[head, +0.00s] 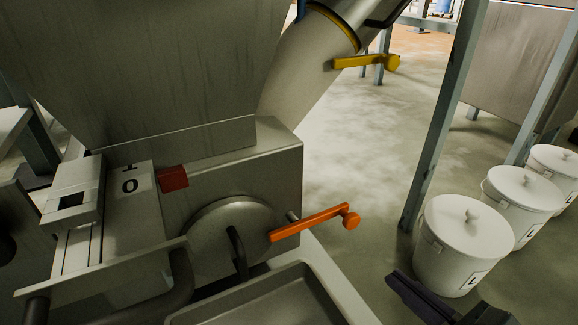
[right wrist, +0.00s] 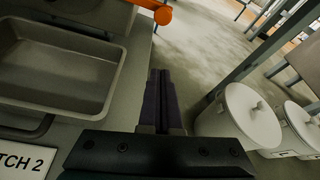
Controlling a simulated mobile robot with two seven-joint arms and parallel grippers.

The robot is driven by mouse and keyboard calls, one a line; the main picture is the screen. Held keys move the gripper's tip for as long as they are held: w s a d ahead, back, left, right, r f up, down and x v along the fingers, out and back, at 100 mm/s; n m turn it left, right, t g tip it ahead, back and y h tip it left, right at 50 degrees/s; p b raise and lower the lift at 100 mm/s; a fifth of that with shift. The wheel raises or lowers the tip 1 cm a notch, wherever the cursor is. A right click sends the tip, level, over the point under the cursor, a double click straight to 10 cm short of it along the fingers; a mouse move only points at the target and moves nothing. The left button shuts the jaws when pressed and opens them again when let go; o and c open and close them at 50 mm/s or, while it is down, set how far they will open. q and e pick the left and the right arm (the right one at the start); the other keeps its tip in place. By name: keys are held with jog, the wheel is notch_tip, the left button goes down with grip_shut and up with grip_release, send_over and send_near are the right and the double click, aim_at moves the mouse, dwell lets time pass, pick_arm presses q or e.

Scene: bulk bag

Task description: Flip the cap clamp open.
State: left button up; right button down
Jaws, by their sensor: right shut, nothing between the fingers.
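The round grey cap (head: 213,232) sits on the front of the metal box under the hopper, with a dark curved handle on it. An orange clamp lever (head: 310,222) lies across the cap's right edge, its knobbed end pointing right and slightly up. The lever's orange end also shows at the top of the right wrist view (right wrist: 162,14). My right gripper (head: 408,290) is low at the right in the head view, right of and below the lever and apart from it. Its dark fingers (right wrist: 160,88) are together and empty. My left gripper is out of view.
A grey tray (head: 322,290) stands below the cap. White lidded buckets (head: 465,232) stand on the floor at right, beside a steel post (head: 443,120). A yellow lever (head: 365,62) is on the sloping pipe. A red block (head: 172,178) sits left of the cap.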

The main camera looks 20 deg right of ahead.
jog(key=b+x, duration=0.5)
jog(key=x, duration=0.4)
jog(key=r+p, duration=0.1)
jog(key=r, duration=0.1)
jog(key=a+r+p, duration=0.1)
jog(key=r, duration=0.1)
jog(key=shift+w, duration=0.1)
